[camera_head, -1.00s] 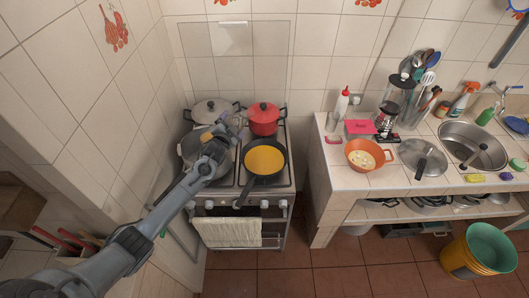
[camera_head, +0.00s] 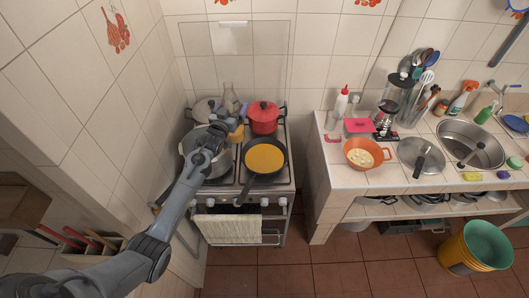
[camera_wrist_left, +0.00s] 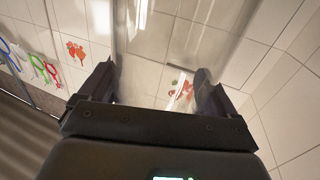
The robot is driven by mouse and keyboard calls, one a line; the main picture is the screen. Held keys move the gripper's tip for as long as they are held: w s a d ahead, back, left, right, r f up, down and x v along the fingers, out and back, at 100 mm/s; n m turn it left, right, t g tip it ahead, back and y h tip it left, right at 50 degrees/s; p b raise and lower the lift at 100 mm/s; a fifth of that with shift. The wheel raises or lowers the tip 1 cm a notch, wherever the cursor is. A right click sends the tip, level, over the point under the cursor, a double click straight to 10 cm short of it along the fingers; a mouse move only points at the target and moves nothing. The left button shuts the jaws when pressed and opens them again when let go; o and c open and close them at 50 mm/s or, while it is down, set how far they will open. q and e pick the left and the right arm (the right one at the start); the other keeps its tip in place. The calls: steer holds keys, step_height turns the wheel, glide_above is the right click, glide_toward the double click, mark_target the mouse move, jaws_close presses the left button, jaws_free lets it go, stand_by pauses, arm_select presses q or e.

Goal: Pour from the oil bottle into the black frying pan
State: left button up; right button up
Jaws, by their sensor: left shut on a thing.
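The oil bottle (camera_head: 230,100) is clear glass and stands close to upright above the back of the stove, with yellow oil low in it. My left gripper (camera_head: 226,129) is shut on the bottle, partly hiding it. In the left wrist view the clear bottle (camera_wrist_left: 160,50) shows between the two dark fingers of the gripper (camera_wrist_left: 155,95). The black frying pan (camera_head: 283,173) sits on the front right of the stove, to the right of the gripper, with a yellow-orange layer covering its bottom. My right gripper is not in view.
A large grey pot (camera_head: 187,150) stands under my left arm, and a lidded grey pot (camera_head: 200,110) is behind it. A red lidded pot (camera_head: 263,118) is behind the pan. The counter (camera_head: 345,187) to the right holds an orange bowl (camera_head: 378,148) and a lid.

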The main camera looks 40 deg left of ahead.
mark_target(231, 96)
arm_select(q)
steer(key=shift+r, duration=0.2)
steer(key=shift+r+p, duration=0.3)
steer(key=shift+r, duration=2.05)
